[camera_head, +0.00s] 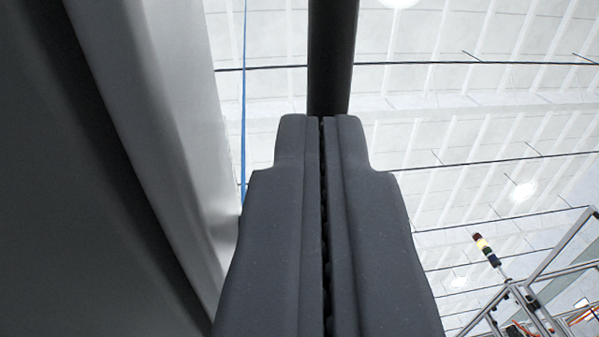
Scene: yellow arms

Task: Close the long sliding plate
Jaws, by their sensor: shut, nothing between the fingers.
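My gripper (322,122) fills the middle of the view, its two dark fingers shut together with only a thin seam between them. A dark round bar (332,55) rises straight beyond the fingertips to the top edge. I cannot tell whether the tips touch it. A large grey panel (165,130) with a folded light edge and a darker face stands close on the left, beside the fingers. It may be the long sliding plate, but I cannot tell for sure. Its ends run out of view, and the fingers hide part of its lower right edge.
A thin blue line (244,90) runs vertically just right of the panel. A signal light (486,249) and a metal frame (525,300) stand far off at lower right. The space right of the fingers looks free up to the white ceiling (450,130).

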